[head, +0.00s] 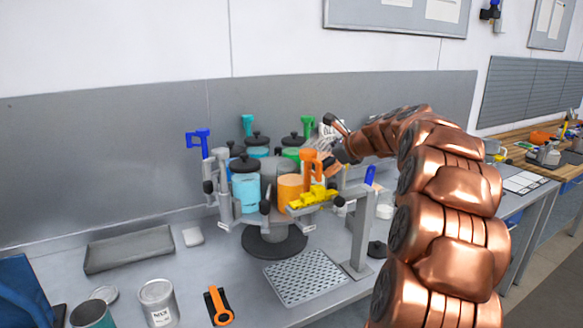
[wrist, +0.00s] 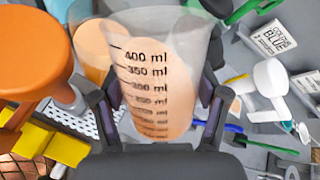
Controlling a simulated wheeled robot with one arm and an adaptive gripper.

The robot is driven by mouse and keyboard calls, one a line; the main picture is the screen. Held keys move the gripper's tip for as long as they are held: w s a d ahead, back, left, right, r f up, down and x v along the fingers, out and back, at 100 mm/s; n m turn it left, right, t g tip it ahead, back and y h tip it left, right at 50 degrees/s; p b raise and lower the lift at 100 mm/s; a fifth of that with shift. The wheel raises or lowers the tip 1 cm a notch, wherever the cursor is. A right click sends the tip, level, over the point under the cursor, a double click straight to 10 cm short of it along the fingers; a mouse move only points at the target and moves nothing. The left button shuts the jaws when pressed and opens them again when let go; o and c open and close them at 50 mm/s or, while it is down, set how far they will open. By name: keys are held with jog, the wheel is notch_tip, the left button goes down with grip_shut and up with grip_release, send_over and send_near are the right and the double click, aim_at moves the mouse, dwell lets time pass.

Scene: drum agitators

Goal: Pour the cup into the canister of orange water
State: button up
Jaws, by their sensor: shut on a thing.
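A clear measuring cup (wrist: 180,50) with black ml marks fills the middle of the wrist view. My gripper (wrist: 165,115) is shut around it, one dark finger on each side. An orange-tinted area shows through the cup wall; I cannot tell whether it is liquid inside or something behind. The canister of orange water (head: 290,190) stands at the front right of the round rig in the head view. In the wrist view an orange canister (wrist: 92,45) shows beside the cup's left side. In the head view my gripper (head: 326,157) is above and right of the canister, partly hidden by orange handles.
A light-blue canister (head: 246,192) stands left of the orange one, with dark-lidded canisters behind. Orange handles (head: 310,162), a yellow bracket (head: 312,197) and a grey post (head: 361,235) crowd the near right side. A perforated tray (head: 305,277) lies in front.

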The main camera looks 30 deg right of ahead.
jog(key=shift+r+g, duration=0.3)
dwell(0.7)
jog(key=shift+f+n+g+h+b, duration=0.25)
jog(key=shift+n+g+h+b, duration=0.2)
jog(key=shift+n+h, duration=0.2)
dwell(1.4)
jog(key=shift+a+r+n+g+h, duration=0.1)
jog(key=shift+r+n+g+h, duration=0.45)
jog(key=shift+r+g+h, duration=0.3)
dwell(3.6)
jog(key=shift+f+m+t+y, duration=0.6)
jog(key=shift+f+t+y, duration=0.2)
jog(key=shift+f, duration=0.15)
jog(key=shift+r, duration=0.25)
